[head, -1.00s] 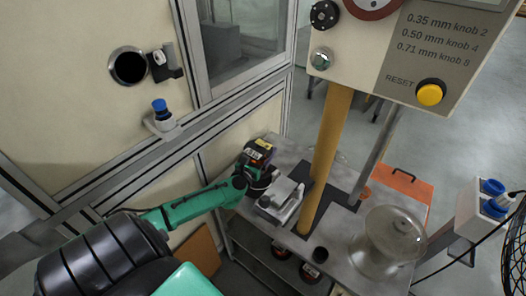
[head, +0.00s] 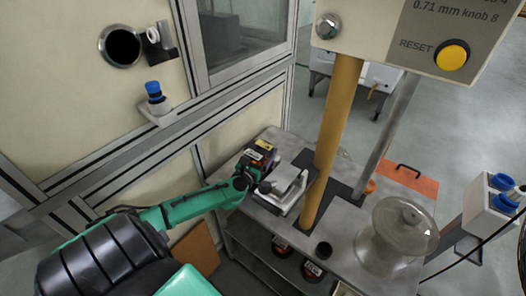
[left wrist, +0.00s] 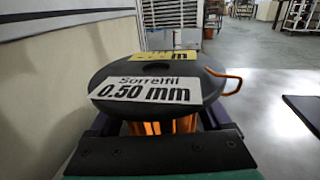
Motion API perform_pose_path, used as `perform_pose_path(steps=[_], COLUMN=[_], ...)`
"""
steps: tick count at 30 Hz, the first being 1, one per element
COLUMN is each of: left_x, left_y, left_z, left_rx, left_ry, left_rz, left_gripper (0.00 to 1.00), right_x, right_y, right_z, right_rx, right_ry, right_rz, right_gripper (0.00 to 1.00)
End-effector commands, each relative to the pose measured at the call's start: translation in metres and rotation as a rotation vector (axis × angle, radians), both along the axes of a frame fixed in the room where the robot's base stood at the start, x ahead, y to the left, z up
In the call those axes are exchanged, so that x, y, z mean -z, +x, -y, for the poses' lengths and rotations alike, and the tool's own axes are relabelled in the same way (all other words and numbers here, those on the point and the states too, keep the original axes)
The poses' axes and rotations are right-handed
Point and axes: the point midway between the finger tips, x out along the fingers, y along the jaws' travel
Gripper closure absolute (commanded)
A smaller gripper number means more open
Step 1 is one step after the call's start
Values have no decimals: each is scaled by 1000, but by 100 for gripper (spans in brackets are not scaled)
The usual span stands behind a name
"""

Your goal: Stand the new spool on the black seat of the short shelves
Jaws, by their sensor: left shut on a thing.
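The spool (left wrist: 160,83) is dark, with a white label reading "Sorrelfil 0.50 mm", a yellow label and copper-coloured wire below its top flange. My left gripper (left wrist: 160,128) is shut on it, with a finger at each side in the left wrist view. In the head view the spool (head: 256,153) shows its labels upward, in front of the wall panel and by the far left of the grey-topped shelves (head: 338,228). Whether it touches anything below is hidden. My right gripper is out of view.
A grey metal fixture (head: 285,190) sits beside my left gripper. A yellow post (head: 330,150) rises from the top under a control box (head: 400,35). Dark spools (head: 282,248) are on the lower shelf.

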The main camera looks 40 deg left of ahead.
Motion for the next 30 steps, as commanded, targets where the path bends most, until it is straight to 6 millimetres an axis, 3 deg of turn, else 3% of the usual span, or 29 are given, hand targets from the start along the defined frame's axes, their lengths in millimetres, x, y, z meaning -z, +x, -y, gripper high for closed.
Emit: perform_pose_path(steps=[11, 12, 23, 30], left_x=[3, 2, 8, 7], left_y=[1, 1, -6, -41], left_z=[-1, -1, 1, 9], left_rx=[-1, -1, 0, 1], left_ry=[3, 3, 0, 0], left_rz=[8, 8, -4, -4], left_gripper=[100, 3, 0, 0], right_x=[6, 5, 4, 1], right_y=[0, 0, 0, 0], right_z=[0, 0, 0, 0], right_rx=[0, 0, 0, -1], right_ry=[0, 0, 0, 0], right_rz=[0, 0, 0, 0], right_gripper=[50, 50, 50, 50])
